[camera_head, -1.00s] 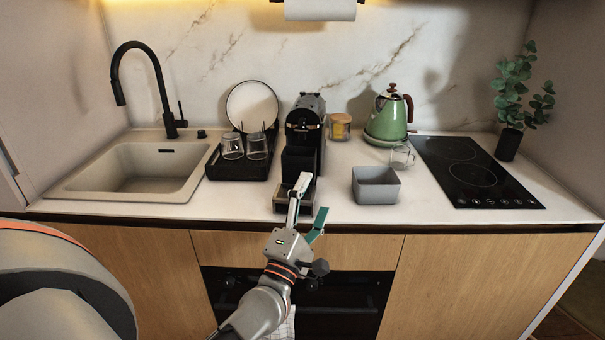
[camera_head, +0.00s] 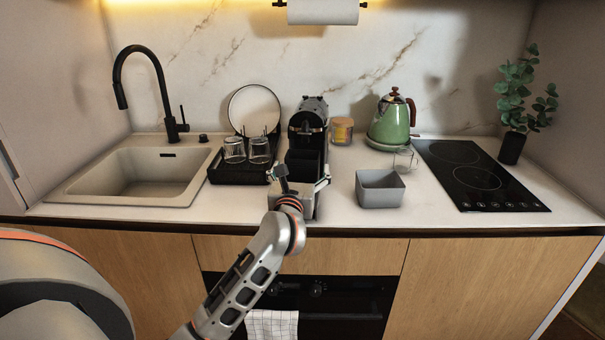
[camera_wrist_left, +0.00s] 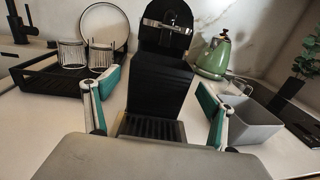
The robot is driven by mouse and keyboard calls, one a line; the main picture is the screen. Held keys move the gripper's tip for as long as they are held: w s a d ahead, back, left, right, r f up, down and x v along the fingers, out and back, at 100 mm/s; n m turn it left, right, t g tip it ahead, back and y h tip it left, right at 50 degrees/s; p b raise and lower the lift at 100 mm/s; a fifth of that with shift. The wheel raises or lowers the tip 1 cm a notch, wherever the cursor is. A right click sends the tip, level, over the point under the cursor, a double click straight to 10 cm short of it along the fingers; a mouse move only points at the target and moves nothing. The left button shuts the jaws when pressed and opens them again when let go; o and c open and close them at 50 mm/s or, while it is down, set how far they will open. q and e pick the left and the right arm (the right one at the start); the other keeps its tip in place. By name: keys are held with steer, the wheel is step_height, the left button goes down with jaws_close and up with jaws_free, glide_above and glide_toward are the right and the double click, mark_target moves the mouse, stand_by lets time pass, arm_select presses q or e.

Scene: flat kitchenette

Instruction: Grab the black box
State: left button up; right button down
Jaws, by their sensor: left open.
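The black box (camera_head: 305,160) stands at the front of the black coffee machine (camera_head: 307,116), above its drip tray. In the left wrist view the box (camera_wrist_left: 160,88) is in the centre, upright, with the slatted drip tray (camera_wrist_left: 150,128) below it. My left gripper (camera_head: 300,187) is in front of the machine, its wrist hiding part of the tray. In the wrist view its teal-padded fingers (camera_wrist_left: 158,100) are spread open on the left and right of the box, with visible gaps; nothing is held. My right gripper is not in view.
A black dish rack (camera_head: 240,173) with glasses and a plate is close on the left, beside the sink (camera_head: 140,174). A grey bin (camera_head: 380,190), glass mug (camera_head: 405,159) and green kettle (camera_head: 391,122) stand right. The hob (camera_head: 470,177) is farther right.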

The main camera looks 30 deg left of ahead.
arm_select(q)
steer(key=shift+x, duration=1.95)
steer(key=shift+r, duration=0.1)
steer(key=c, duration=1.2)
steer(key=shift+r, duration=0.15)
